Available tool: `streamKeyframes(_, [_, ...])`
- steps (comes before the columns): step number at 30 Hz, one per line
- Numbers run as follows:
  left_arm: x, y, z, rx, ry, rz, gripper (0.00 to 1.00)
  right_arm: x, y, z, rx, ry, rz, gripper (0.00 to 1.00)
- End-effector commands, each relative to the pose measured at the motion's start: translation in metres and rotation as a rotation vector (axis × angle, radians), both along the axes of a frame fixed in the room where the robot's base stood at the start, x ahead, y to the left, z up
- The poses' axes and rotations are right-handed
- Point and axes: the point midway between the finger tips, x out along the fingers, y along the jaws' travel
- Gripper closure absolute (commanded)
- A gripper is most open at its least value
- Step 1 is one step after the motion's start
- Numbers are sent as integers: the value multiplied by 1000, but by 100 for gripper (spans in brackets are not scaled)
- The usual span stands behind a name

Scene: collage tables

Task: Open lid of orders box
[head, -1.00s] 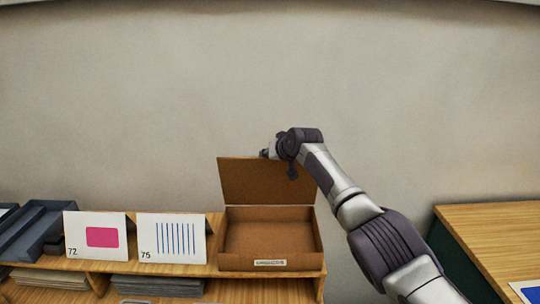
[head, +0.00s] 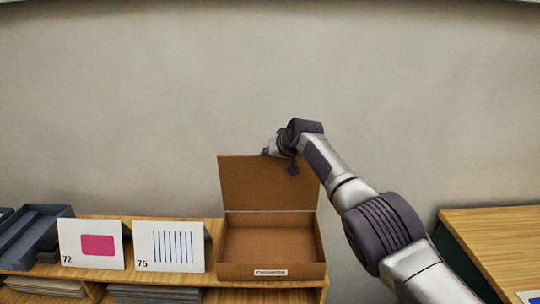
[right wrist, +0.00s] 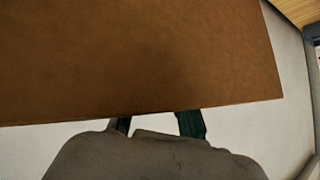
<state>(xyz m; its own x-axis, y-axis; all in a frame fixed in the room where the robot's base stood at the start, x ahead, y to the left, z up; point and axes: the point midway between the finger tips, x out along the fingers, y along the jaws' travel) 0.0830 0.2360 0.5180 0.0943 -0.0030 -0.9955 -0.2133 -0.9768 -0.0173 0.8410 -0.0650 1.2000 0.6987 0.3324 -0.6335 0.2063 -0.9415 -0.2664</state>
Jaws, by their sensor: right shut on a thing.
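The brown orders box (head: 270,252) stands on the wooden shelf, with a small white label on its front. Its lid (head: 258,183) is raised at the back and stands about upright, and the inside of the box looks empty. My right gripper (head: 268,150) is at the top edge of the lid, shut on it; the fingertips are mostly hidden in the head view. In the right wrist view the lid (right wrist: 140,60) fills the upper part, with the dark fingers (right wrist: 160,124) at its edge. My left gripper is not in view.
Two white cards, a pink one (head: 90,244) and a striped one (head: 169,246), stand left of the box on the shelf (head: 215,228). Grey trays (head: 32,232) are at far left. Another wooden table (head: 495,228) is at right. The wall is close behind.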

Motion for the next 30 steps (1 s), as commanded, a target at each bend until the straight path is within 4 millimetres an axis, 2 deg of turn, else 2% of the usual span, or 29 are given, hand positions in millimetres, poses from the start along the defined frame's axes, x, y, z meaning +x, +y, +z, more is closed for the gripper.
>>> streamKeyframes(1, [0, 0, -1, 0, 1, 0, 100, -4, -2, -18, -8, 34, -1, 75])
streamKeyframes(6, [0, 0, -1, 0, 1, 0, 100, -4, -2, -18, -9, 33, 0, 49])
streamKeyframes(19, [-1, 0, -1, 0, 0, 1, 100, -5, -2, -17, -7, 32, 1, 49])
streamKeyframes(30, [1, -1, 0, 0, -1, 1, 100, -18, -9, 1, -5, 20, 1, 49])
